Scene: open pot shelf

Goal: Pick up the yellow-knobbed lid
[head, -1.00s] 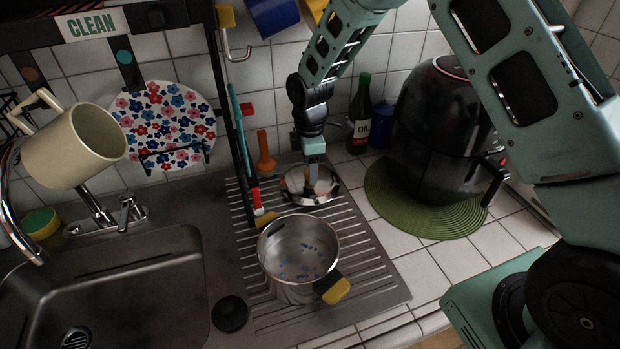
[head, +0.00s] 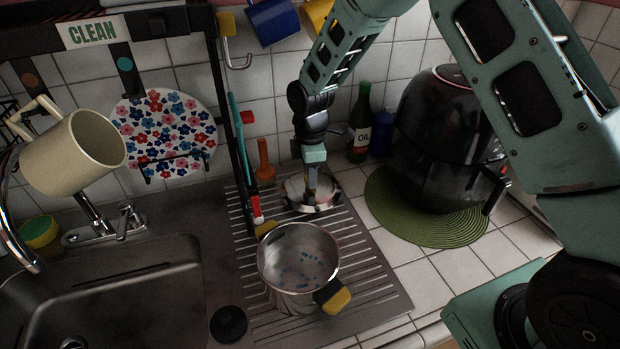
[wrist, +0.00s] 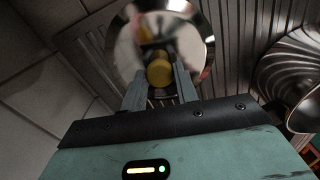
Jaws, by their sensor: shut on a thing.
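The yellow-knobbed lid (head: 294,194) is a round, shiny steel disc at the back of the ribbed drainer, behind the pot. In the wrist view the lid (wrist: 196,42) fills the top middle, with its yellow knob (wrist: 159,73) between my two fingers. My gripper (head: 311,186) reaches down onto the lid from above and is shut on the knob. In the head view the fingers hide the knob. I cannot tell whether the lid touches the drainer or is slightly clear of it.
A steel pot (head: 298,258) with a yellow-tipped handle stands in front of the lid. A shelf post and upright brushes are close on the left. An oil bottle (head: 360,125) and a black air fryer (head: 440,140) on a green mat (head: 395,215) stand to the right.

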